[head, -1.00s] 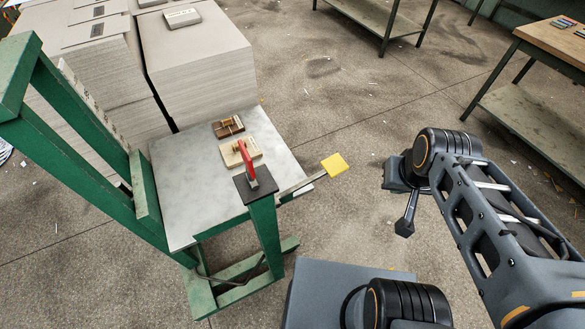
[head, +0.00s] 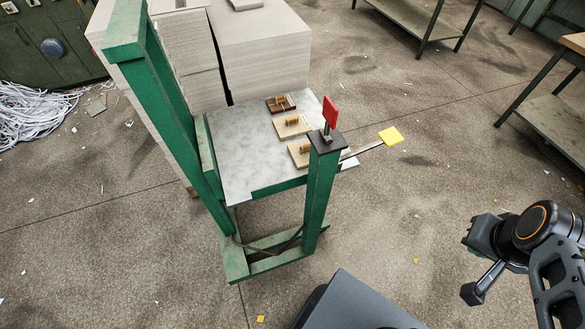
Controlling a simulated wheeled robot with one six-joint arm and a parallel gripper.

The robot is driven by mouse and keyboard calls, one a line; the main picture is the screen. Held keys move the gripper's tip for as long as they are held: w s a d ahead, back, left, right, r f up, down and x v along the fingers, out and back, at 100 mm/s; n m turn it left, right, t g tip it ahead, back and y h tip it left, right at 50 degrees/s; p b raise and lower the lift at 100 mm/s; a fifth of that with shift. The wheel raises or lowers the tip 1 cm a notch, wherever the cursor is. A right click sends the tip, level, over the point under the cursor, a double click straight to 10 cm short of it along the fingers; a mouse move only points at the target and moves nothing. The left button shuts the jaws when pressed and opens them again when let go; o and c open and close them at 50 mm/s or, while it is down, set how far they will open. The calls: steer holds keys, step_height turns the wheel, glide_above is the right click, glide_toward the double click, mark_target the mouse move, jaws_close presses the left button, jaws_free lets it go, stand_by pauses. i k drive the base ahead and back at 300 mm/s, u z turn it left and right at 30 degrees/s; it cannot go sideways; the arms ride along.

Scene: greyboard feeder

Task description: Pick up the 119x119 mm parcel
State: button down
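Three small flat pieces lie on the grey metal-topped table (head: 240,150) of the green stand: a dark brown one (head: 270,108) at the back, a light tan one (head: 283,133) in the middle and another tan one (head: 297,159) at the front. Each has a small wooden block on top. The front one is partly hidden by the green post. I cannot tell which is the 119x119 mm parcel; no size marks are readable. My gripper (head: 476,262) is at the right, well apart from the table and pieces.
The green post (head: 319,200) with a red lever (head: 330,111) stands at the table's front right corner. A yellow plate (head: 390,135) sticks out on a bar to the right. Tall greyboard stacks (head: 260,60) stand behind. Open floor lies between table and arm.

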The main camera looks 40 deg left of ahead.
mark_target(299, 151)
steer(key=k, duration=0.25)
steer(key=u, duration=1.35)
steer(key=i, duration=0.5)
steer(key=z, duration=1.75)
steer(key=i, duration=2.45)
steer(key=u, duration=4.6)
steer(key=i, duration=0.25)
steer(key=z, duration=0.15)
